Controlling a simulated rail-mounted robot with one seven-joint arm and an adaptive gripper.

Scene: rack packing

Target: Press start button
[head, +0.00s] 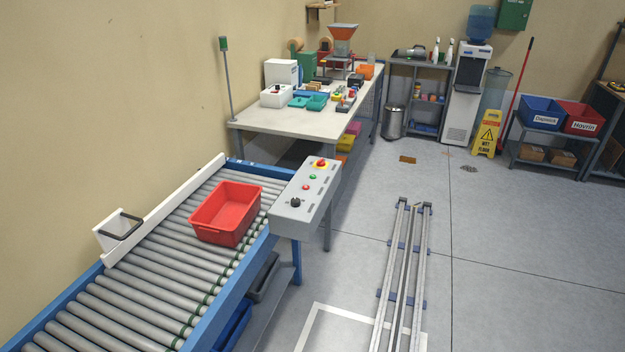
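A grey control panel (316,195) stands at the far right end of the roller conveyor. A small green button (313,177) sits on its sloped top. A small red button (306,188) is nearer than the green one, and a black knob (295,202) is nearest. A red mushroom button on a yellow base (320,164) is at the panel's far end. No label on the buttons is readable. My gripper is not in this view, and nothing touches the panel.
A red bin (226,212) rests on the conveyor rollers (128,304), left of the panel. A cluttered workbench (250,118) stands behind the panel. Floor rails (404,270) run to the right. A yellow wet-floor sign (487,133) stands farther back. The floor right of the rails is mostly clear.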

